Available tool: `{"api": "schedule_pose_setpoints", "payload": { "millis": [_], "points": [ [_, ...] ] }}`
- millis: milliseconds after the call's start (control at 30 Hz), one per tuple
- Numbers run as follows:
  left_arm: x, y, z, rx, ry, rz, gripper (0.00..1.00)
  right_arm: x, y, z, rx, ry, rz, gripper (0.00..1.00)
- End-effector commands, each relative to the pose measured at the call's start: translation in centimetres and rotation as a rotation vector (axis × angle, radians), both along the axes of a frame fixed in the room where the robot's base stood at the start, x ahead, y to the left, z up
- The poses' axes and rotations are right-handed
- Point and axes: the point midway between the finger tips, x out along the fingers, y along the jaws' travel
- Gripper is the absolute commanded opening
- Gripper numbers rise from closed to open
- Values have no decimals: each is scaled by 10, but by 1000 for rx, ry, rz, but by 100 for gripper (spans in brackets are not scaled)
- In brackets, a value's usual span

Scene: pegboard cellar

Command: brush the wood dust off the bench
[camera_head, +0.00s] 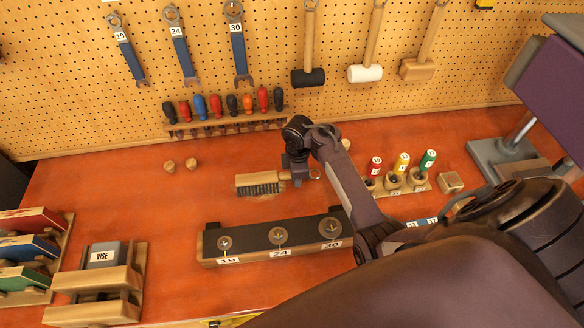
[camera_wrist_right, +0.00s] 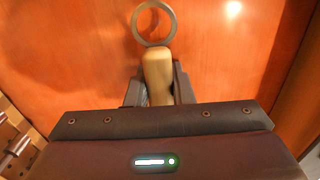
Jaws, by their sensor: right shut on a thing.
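A wooden brush (camera_head: 257,181) with dark bristles is over the orange-red bench (camera_head: 130,230), in front of the screwdriver rack, bristles facing the front edge. My right gripper (camera_head: 297,180) is shut on the brush's handle, at the brush's right end. In the right wrist view the pale handle (camera_wrist_right: 157,75) lies between the fingers, with a metal ring (camera_wrist_right: 154,24) beyond its end. I cannot tell whether the bristles touch the bench. My left gripper is not in view.
A dark block with labelled bolts (camera_head: 213,258) lies in front of the brush. Small wooden knobs (camera_head: 191,163) lie at left. Screwdrivers (camera_head: 215,106) line the pegboard.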

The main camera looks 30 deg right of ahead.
Motion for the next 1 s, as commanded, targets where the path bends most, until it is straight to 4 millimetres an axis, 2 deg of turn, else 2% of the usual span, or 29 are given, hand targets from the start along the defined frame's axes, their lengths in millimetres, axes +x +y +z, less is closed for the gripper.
{"api": "schedule_pose_setpoints", "payload": {
  "millis": [33,300,667,1000],
  "points": [
    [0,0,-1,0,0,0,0,-6,-8,-4,-5,12,-7,0],
    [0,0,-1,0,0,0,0,-14,-29,-2,-4,11,-8,0],
    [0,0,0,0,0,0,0,-19,-42,0,-3,7,-4,0],
    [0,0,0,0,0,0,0,-29,-68,2,-2,4,-4,0]
  ]
}}
